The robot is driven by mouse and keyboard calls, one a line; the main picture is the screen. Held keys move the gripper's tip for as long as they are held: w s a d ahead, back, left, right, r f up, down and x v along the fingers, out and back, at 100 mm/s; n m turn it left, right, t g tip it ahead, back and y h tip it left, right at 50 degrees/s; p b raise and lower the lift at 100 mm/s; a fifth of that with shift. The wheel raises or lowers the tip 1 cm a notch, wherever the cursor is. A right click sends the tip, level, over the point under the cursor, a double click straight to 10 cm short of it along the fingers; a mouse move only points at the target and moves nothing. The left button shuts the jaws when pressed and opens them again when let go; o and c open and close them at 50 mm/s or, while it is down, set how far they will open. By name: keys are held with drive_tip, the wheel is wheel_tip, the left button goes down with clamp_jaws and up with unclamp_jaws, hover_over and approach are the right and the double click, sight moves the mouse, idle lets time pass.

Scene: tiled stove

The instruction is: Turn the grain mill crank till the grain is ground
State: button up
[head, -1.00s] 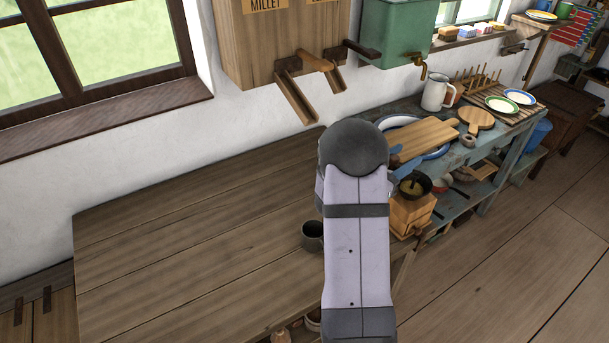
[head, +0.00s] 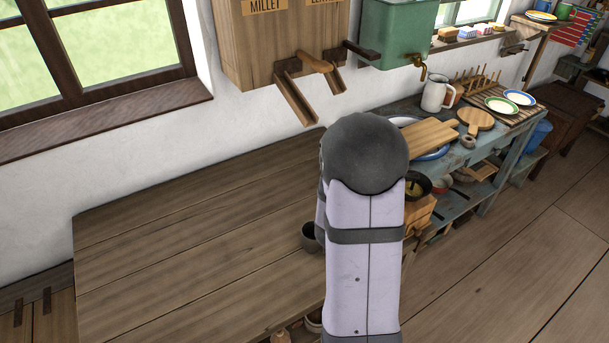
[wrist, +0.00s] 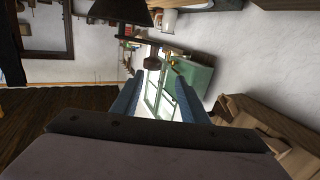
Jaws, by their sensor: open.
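The grain mill (head: 420,213) is a light wooden box at the right end of the table, partly hidden behind my arm in the head view. Its black bowl-shaped hopper (head: 418,186) has yellowish grain inside. The hopper also shows at the top of the wrist view (wrist: 120,10). Below it in that view a dark bar, which looks like the crank (wrist: 135,40), ends near a dark knob (wrist: 152,63). My gripper (wrist: 158,76) is open, its two blue fingers apart, with the knob near the gap between the tips. Contact cannot be told. My arm hides the gripper in the head view.
A dark cup (head: 309,238) stands on the wooden table (head: 190,250), left of my arm. The table's left side is clear. Wooden chutes (head: 298,100) hang above its back. A blue bench (head: 497,150) with boards, jug and plates stands beyond the mill.

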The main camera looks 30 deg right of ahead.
drive_tip(key=w+a+f+n+y+p, duration=0.1)
drive_tip(key=w+a+n+y+p, duration=0.2)
drive_tip(key=a, duration=0.6)
drive_tip(key=w+a+f+n+t+y+p, duration=0.1)
drive_tip(key=w+a+n+y+p, duration=0.2)
drive_tip(key=a+y, duration=0.5)
drive_tip(key=shift+w+a, duration=0.6)
